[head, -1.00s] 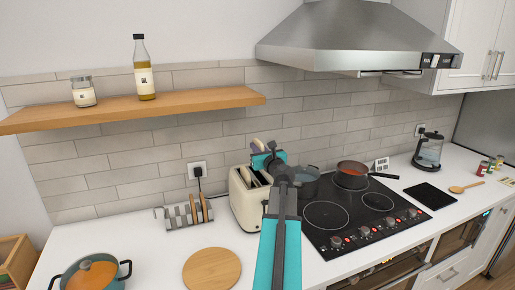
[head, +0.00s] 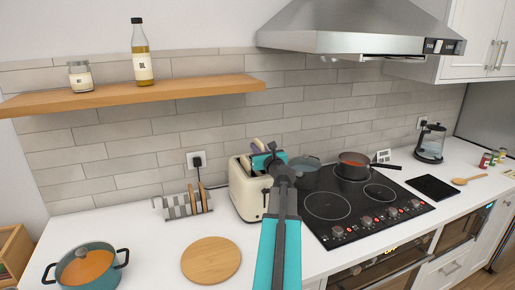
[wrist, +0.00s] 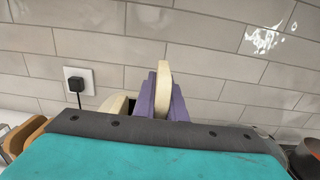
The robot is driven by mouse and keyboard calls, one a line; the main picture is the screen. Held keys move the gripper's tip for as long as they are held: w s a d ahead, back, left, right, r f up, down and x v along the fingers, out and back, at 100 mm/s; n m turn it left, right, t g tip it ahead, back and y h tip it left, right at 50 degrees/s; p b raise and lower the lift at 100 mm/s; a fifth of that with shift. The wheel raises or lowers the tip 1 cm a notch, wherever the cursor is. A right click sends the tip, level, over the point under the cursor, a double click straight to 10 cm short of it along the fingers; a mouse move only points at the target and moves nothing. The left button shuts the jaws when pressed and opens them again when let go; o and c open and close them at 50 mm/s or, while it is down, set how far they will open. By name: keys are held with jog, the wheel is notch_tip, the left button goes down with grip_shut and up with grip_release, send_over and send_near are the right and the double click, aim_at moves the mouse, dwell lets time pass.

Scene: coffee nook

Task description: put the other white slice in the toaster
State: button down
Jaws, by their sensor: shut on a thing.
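The cream toaster (head: 244,195) stands on the counter left of the hob. A pale slice stands up in its left slot (head: 246,165). My gripper (head: 266,158) is over the right side of the toaster and covers part of it. It is shut on a white slice (wrist: 164,82), which stands upright between the purple fingers; its edge also shows in the head view (head: 258,144). The lower part of the held slice is hidden, so I cannot tell whether it is inside the right slot.
A toast rack (head: 177,207) with brown slices stands left of the toaster. A round wooden board (head: 211,260) and a teal pot (head: 86,266) are in front. A shelf (head: 140,95) hangs above.

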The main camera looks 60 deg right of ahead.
jog(key=shift+f+b, duration=0.3)
jog(key=shift+f, duration=0.25)
jog(key=c, duration=1.7)
grip_release()
jog(key=shift+c, duration=0.2)
jog(key=shift+s+a, duration=0.1)
jog(key=b+v, duration=0.2)
jog(key=v, duration=0.8)
jog(key=shift+s+a+f, duration=0.1)
jog(key=shift+s+a, duration=0.15)
jog(key=shift+s, duration=0.05)
jog(key=shift+s+f+b, duration=0.1)
jog(key=shift+s+b, duration=0.05)
jog(key=shift+b, duration=1.1)
jog(key=b+v, duration=0.2)
jog(key=b, duration=0.5)
jog(key=shift+b, duration=0.35)
